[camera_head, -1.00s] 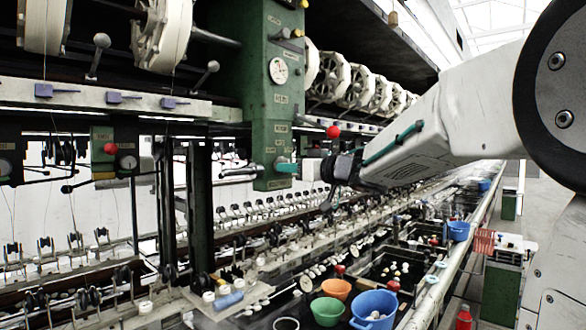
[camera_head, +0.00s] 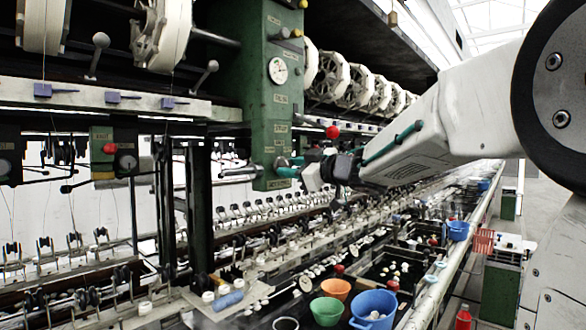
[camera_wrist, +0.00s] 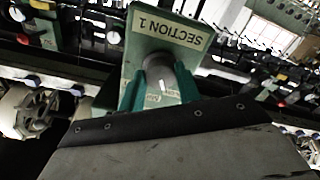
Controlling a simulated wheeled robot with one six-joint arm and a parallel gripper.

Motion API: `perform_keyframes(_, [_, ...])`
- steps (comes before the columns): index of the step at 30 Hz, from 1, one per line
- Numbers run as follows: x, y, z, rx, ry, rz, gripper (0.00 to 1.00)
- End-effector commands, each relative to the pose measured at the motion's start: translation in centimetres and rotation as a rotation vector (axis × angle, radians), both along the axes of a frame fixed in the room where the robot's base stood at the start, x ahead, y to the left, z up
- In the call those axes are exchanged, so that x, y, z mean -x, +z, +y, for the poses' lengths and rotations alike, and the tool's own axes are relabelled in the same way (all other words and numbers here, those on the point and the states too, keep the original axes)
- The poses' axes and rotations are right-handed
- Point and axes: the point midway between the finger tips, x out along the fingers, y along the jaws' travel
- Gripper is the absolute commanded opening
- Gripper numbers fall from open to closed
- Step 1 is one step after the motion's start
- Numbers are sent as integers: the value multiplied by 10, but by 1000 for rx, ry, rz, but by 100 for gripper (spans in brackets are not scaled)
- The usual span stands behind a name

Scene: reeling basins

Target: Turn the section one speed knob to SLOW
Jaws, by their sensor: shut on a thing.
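The section one speed knob (camera_wrist: 157,68) is a grey cylinder with a short white mark. My gripper (camera_wrist: 157,88) is shut on the knob, with one teal finger on each side. Small lettering below the knob is partly covered and I cannot read it, so the setting is unclear. In the head view my gripper (camera_head: 288,170) is at the lower right side of the green column (camera_head: 270,120), and its fingers hide most of the knob.
A red ball-topped lever (camera_head: 333,132) stands close above my gripper. A round dial (camera_head: 278,70) is higher on the column. Rows of reeling parts run below. Blue (camera_head: 374,307), green (camera_head: 327,311) and orange (camera_head: 336,288) bowls stand at the lower front.

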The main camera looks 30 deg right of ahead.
Motion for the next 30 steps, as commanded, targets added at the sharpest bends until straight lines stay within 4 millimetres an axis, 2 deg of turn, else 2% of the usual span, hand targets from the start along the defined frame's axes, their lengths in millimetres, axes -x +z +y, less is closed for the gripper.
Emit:
perform_keyframes(13, [0, 1, 0, 235, 0, -87, 11])
perform_keyframes(30, [0, 1, 0, 276, 0, -102, 11])
